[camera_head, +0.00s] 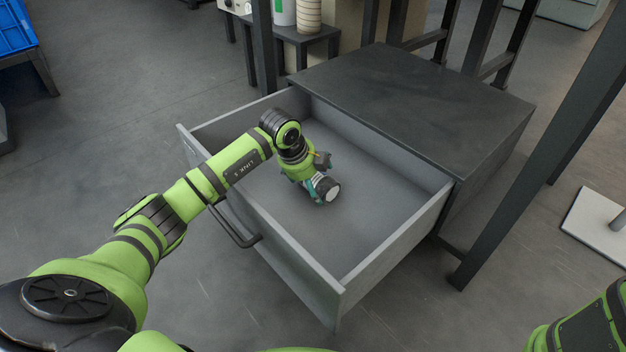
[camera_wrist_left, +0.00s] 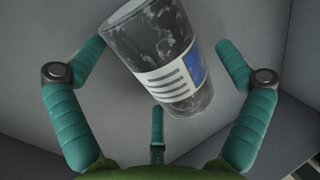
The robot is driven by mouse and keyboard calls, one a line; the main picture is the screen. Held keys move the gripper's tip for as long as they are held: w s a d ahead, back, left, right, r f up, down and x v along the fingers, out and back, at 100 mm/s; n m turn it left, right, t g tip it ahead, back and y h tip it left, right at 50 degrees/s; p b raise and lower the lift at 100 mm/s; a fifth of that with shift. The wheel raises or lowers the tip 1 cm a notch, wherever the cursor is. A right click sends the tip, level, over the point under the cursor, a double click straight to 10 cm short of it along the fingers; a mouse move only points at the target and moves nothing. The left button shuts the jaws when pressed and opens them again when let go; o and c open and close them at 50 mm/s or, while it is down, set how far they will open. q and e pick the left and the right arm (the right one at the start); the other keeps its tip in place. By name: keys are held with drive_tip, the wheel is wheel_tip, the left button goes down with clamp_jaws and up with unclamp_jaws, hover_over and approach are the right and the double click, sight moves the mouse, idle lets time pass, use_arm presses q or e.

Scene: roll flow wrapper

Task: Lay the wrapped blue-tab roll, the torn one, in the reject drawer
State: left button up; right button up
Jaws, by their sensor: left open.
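The wrapped roll (camera_wrist_left: 160,55) is a dark cylinder in cloudy clear film, with a white printed label and a blue tab (camera_wrist_left: 196,68). In the head view its pale round end (camera_head: 333,194) shows beside my left gripper, inside the open reject drawer (camera_head: 230,133). My left gripper (camera_head: 319,187) is low in the drawer with its teal fingers around the roll. In the left wrist view the fingers (camera_wrist_left: 158,85) are spread, with gaps between them and the roll. Whether the roll rests fully on the drawer floor is hard to tell. The right gripper is out of view.
The drawer is pulled out of a dark cabinet (camera_head: 412,88), with its handle (camera_head: 236,228) at the front. The drawer floor around the roll is bare. Dark frame posts (camera_head: 520,190) stand at the right. A small table (camera_head: 300,36) stands behind.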

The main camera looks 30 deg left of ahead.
use_arm(q)
drive_tip(key=v, duration=1.2)
drive_tip(key=shift+w+a, duration=0.1)
